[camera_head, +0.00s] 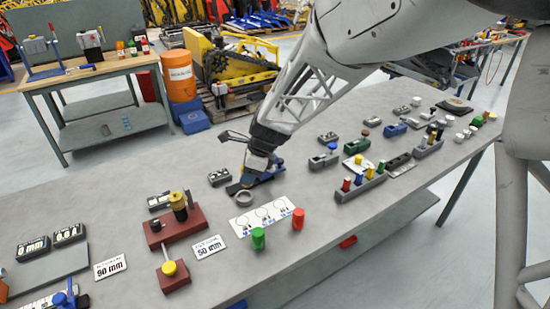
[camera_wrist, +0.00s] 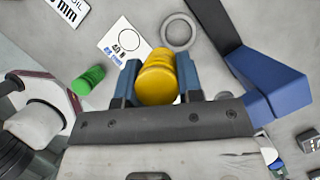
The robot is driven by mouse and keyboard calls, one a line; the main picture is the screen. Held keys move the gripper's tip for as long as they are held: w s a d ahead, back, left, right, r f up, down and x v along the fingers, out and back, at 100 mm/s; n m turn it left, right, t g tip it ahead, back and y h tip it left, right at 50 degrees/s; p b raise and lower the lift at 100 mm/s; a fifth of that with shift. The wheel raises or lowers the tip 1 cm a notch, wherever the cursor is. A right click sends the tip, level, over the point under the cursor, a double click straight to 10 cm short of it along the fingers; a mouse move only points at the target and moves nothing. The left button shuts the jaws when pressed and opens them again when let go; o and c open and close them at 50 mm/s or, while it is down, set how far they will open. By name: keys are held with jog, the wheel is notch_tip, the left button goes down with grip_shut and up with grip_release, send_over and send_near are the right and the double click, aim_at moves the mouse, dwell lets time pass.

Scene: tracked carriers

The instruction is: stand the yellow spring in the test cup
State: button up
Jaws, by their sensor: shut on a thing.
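The yellow spring (camera_wrist: 157,80) is a ribbed yellow cylinder between the two blue fingers of my gripper (camera_wrist: 157,84) in the wrist view. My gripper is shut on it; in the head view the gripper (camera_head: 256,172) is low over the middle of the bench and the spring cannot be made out. A grey ring-shaped piece, which may be the test cup, lies just beyond the fingertips in the wrist view (camera_wrist: 181,33) and just below the gripper in the head view (camera_head: 244,198). The spring is apart from it in the picture.
A white card with circles (camera_head: 265,215) lies near the ring, with a green cylinder (camera_head: 258,239) and a red cylinder (camera_head: 298,219) before it. A dark red stand (camera_head: 175,228) is at left. A grey rack (camera_head: 361,187) with coloured pegs stands at right.

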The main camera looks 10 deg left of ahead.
jog(key=shift+w+a, duration=1)
jog(key=shift+a, duration=0.15)
jog(key=shift+f, duration=0.25)
jog(key=shift+f, duration=1.75)
jog(key=shift+f, duration=2.15)
dwell(2.3)
jog(key=o, duration=1)
